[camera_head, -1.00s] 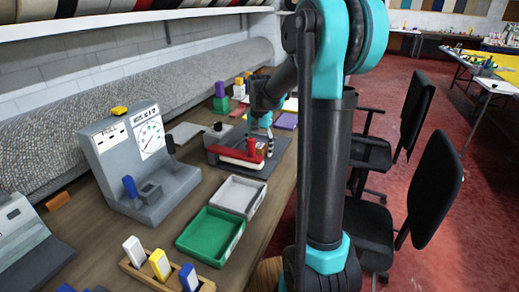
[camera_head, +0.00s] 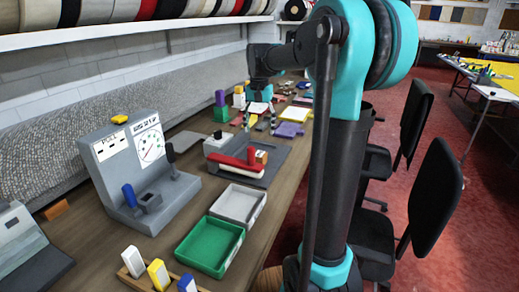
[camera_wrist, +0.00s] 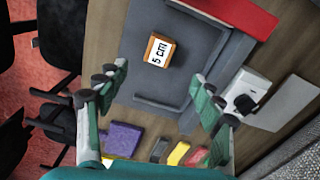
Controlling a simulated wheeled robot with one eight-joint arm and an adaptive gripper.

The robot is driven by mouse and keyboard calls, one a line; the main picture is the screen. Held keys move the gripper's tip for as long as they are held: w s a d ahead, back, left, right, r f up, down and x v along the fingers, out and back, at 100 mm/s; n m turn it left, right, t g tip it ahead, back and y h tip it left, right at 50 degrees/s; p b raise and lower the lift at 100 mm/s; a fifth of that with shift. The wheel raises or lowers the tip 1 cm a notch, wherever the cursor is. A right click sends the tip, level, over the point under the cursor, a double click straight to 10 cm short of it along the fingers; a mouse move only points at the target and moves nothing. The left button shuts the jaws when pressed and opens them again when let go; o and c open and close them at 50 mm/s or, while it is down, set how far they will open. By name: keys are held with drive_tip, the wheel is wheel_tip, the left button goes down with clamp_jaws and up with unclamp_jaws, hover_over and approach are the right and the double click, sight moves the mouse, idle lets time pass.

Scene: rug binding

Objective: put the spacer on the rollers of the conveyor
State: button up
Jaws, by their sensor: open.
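The spacer is an orange wooden block with a white "5 cm" label (camera_wrist: 161,50). It lies on a dark grey plate (camera_wrist: 137,42) beside a long red bar (camera_wrist: 240,14). In the head view the block (camera_head: 261,157) sits at the right end of the red bar (camera_head: 238,163). My gripper (camera_wrist: 160,88) is open with nothing between its fingers; the block shows past the fingertips, apart from them. In the head view my gripper (camera_head: 262,122) is over the bench beyond the plate. I cannot make out the conveyor's rollers for certain.
A purple block (camera_wrist: 122,139) and a white device (camera_wrist: 245,90) are near the fingers. In the head view, a grey gauge console (camera_head: 140,170), a green tray (camera_head: 210,246) and a light grey tray (camera_head: 238,204) stand nearer. Black chairs (camera_head: 435,195) stand right of the bench.

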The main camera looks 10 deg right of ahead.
sight(259, 154)
wheel_tip(259, 154, up, 5)
drive_tip(key=n, duration=1.6)
wheel_tip(259, 154, down, 17)
drive_tip(key=shift+w+f, duration=0.1)
drive_tip(key=shift+f, duration=0.05)
drive_tip(key=c, duration=1.4)
drive_tip(key=shift+o, duration=0.2)
wheel_tip(259, 154, up, 20)
